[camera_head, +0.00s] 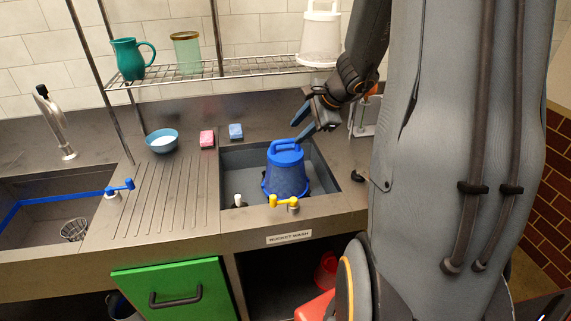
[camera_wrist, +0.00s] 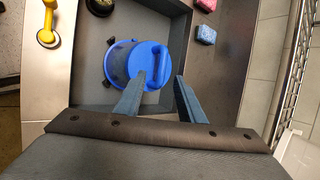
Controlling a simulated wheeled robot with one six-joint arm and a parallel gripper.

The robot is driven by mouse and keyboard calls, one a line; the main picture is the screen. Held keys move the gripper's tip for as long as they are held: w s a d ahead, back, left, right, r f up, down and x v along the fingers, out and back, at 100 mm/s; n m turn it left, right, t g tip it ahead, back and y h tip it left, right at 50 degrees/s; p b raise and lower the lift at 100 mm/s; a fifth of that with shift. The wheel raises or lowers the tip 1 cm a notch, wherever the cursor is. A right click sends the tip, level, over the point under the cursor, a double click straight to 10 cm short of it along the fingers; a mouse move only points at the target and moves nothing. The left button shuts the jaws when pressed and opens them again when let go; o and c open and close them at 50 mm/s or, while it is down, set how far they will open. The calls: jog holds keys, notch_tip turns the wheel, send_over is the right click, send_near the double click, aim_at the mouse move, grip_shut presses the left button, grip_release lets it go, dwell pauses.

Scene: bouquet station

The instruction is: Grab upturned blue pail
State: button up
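The blue pail (camera_head: 286,172) stands upside down in the right-hand sink basin (camera_head: 233,158), with a blue handle on its upturned base. It also shows in the wrist view (camera_wrist: 124,62), where its handle lies near my fingertips. My gripper (camera_head: 302,124) is open, its two dark blue fingers apart with nothing between them. It is above and slightly to the right of the pail in the head view. In the wrist view my gripper (camera_wrist: 161,80) has its left fingertip overlapping the pail's edge; I cannot tell whether it touches.
A yellow tap lever (camera_head: 285,202) stands at the basin's front edge. A pink sponge (camera_head: 207,138) and a blue sponge (camera_head: 236,131) lie behind the basin. A wire rack (camera_head: 238,68) above holds a teal jug (camera_head: 130,58) and a white pail (camera_head: 320,36). A blue bowl (camera_head: 162,141) stands left.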

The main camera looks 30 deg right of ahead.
aim_at(287, 140)
jog(key=shift+p+x, duration=0.85)
jog(key=shift+x, duration=2.8)
jog(key=shift+w+r, duration=0.1)
grip_shut()
